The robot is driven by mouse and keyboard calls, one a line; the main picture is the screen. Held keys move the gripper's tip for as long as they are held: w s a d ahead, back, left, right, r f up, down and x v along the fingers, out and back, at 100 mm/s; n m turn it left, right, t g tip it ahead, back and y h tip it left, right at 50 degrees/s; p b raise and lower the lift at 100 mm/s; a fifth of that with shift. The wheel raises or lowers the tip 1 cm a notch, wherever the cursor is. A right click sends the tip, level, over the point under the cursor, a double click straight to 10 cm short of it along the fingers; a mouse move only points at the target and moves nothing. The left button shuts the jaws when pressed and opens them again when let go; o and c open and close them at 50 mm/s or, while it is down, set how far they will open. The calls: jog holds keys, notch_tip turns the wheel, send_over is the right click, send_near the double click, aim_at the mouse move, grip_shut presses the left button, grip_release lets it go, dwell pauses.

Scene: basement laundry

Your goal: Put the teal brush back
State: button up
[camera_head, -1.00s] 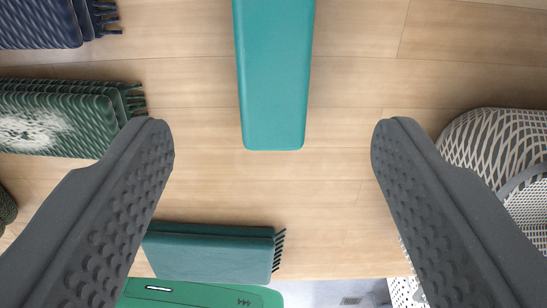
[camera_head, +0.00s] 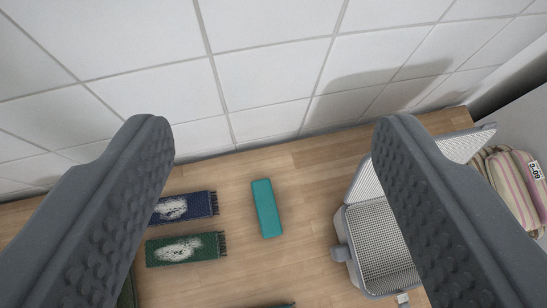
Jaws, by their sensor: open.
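A teal oblong block (camera_head: 266,208), which looks like the teal brush, lies flat on the wooden surface near the middle of the view. No bristles show, so I cannot tell whether they face down. My gripper (camera_head: 272,130) is open and empty, its two dark ridged fingers wide apart. It is well above the surface, and the block shows between the fingers, below the level of the tips in the picture. Nothing touches the block.
A blue fringed cloth (camera_head: 184,207) and a green fringed cloth (camera_head: 185,249), both with white patches, lie to the left. A grey mesh basket (camera_head: 355,228) with a raised lid stands right. A striped bundle (camera_head: 508,180) is far right. White tiled wall (camera_head: 265,65) rises behind.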

jog(key=s+r+m+t, duration=0.1)
jog(key=s+r+t, duration=0.3)
jog(key=s+r, duration=0.5)
notch_tip(320, 180, up, 4)
jog(key=shift+d+r+h, duration=0.2)
jog(key=shift+d+h, duration=0.1)
